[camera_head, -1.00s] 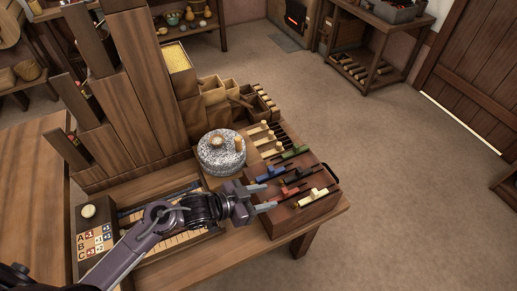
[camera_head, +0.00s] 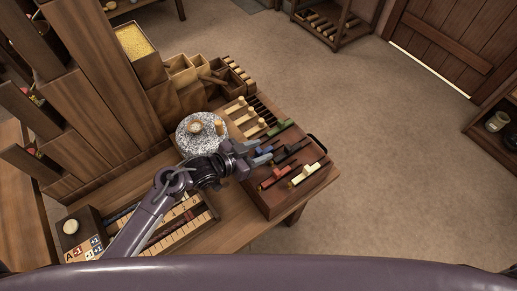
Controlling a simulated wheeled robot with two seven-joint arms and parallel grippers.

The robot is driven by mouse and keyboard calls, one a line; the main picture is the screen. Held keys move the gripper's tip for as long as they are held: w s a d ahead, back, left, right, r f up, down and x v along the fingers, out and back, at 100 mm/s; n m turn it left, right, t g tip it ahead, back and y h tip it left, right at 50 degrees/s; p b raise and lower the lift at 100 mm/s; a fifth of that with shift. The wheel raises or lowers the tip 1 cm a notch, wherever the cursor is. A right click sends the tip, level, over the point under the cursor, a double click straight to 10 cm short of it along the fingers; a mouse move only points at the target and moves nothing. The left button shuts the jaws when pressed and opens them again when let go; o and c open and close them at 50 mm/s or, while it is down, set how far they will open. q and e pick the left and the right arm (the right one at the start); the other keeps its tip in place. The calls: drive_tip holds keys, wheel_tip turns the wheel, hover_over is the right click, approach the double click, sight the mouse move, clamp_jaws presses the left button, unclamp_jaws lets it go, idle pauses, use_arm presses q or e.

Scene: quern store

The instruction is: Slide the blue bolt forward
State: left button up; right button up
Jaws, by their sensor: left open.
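The bolt box (camera_head: 275,202) is a dark wooden case at the right end of the table, with coloured bolts lying across its top. The blue bolt (camera_head: 266,149) is partly hidden by my left gripper (camera_head: 264,155). That gripper is open, its fingers at the near end of the blue bolt; I cannot tell whether they touch it. The green bolt (camera_head: 280,127) lies behind, the black bolt (camera_head: 291,150) beside it, and the red bolt (camera_head: 273,178) and cream bolt (camera_head: 305,174) in front. My right gripper is not in view.
A grey stone quern (camera_head: 190,143) stands just left of the bolts, close to my left wrist. Tall wooden bins rise at the left. A lettered panel (camera_head: 88,248) and a numbered tray (camera_head: 180,228) lie under my left arm.

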use_arm(q)
drive_tip(key=shift+d, duration=0.1)
drive_tip(key=c, duration=0.9)
clamp_jaws()
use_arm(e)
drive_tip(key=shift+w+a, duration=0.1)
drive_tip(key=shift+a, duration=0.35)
